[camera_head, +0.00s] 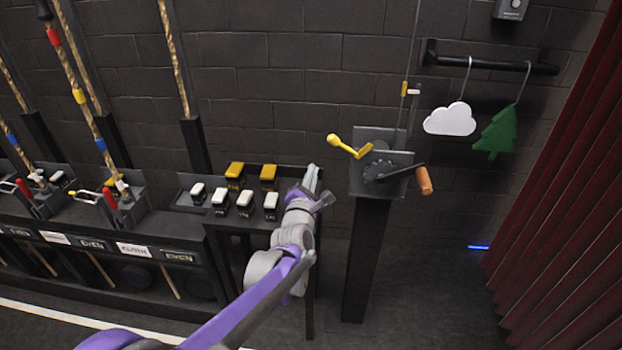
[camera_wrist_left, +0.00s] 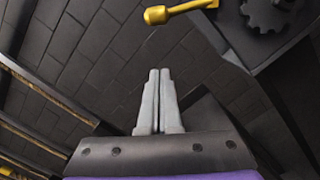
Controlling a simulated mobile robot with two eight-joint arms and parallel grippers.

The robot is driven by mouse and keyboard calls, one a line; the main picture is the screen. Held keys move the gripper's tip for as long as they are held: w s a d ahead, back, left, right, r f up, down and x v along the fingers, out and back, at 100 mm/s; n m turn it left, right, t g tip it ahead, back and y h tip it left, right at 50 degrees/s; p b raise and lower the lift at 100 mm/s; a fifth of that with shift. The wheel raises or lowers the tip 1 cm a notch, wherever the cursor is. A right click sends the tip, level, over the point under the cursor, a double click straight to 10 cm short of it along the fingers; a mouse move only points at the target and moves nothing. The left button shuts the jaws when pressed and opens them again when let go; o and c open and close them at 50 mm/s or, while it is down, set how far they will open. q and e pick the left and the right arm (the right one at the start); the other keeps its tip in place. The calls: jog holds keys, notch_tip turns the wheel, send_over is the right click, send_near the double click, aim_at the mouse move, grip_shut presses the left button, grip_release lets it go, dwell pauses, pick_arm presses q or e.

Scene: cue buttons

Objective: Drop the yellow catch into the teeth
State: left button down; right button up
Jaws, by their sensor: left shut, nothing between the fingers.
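The yellow catch (camera_head: 348,146) is a lever with a round knob at its left end, on top of the winch post. It slants up and left, its knob raised clear of the toothed wheel (camera_head: 378,169). In the left wrist view the catch (camera_wrist_left: 178,12) shows at the top, with the dark toothed wheel (camera_wrist_left: 270,14) to its right. My left gripper (camera_head: 311,178) is left of the post and lower than the catch, apart from it. Its fingers (camera_wrist_left: 156,100) are together and empty. My right gripper is not in view.
A crank with an orange handle (camera_head: 424,180) sticks out right of the winch. A button shelf (camera_head: 185,207) with white and yellow buttons lies left of my gripper. A white cloud (camera_head: 450,119) and green tree (camera_head: 496,134) hang from a rail. A red curtain (camera_head: 565,190) stands far right.

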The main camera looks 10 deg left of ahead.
pick_arm(q)
jog(key=w+d+r, duration=0.2)
jog(key=w+r, duration=0.1)
jog(key=w, duration=0.2)
jog(key=shift+w+d+r+p, duration=0.15)
jog(key=shift+w+d+p, duration=0.1)
jog(key=shift+d+p, duration=0.15)
jog(key=shift+r, duration=0.1)
jog(key=shift+r+m, duration=0.15)
jog(key=shift+m, duration=0.25)
